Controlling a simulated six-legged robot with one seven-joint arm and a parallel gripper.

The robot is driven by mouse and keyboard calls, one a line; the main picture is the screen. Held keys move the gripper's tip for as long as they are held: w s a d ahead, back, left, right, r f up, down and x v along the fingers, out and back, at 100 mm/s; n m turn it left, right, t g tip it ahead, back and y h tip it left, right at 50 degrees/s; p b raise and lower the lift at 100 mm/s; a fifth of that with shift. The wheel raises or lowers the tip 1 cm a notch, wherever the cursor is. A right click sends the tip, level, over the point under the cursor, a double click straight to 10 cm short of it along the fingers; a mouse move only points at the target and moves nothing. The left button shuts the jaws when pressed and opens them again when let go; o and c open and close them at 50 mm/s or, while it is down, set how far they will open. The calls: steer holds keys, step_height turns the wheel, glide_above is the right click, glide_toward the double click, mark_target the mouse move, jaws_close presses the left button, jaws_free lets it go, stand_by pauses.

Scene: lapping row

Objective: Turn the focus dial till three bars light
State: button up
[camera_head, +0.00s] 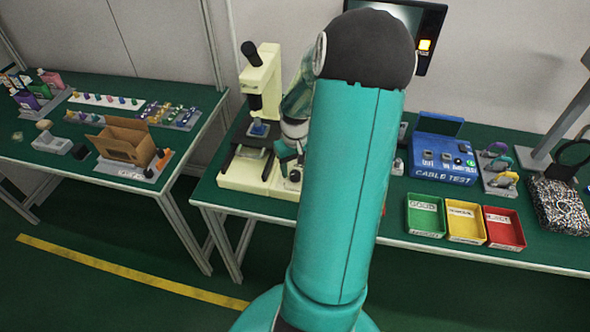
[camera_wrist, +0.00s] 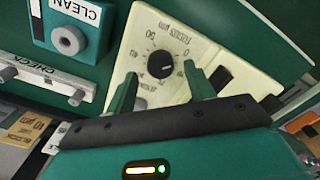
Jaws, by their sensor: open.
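The focus dial (camera_wrist: 161,64) is a round black knob with a pale pointer mark, on a cream panel lettered "FOCUS" with numbers around the knob. My gripper (camera_wrist: 159,76) is open, with one green finger on each side below the dial in the wrist view; I cannot tell whether either touches it. In the head view a cream microscope (camera_head: 262,92) stands on the bench, with my gripper (camera_head: 289,160) at its right side. My arm hides part of its base and the dial there. A dark screen (camera_head: 432,22) at the back shows one orange lit patch; no separate bars can be made out.
In the wrist view a teal "CLEAN" unit (camera_wrist: 68,40) and a "CHECK" strip (camera_wrist: 45,80) lie left of the panel. The head view shows a blue cable tester (camera_head: 443,160) and green (camera_head: 425,216), yellow (camera_head: 465,222) and red (camera_head: 504,229) trays at right.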

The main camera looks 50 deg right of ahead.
steer(key=shift+f, duration=0.9)
steer(key=c, duration=1)
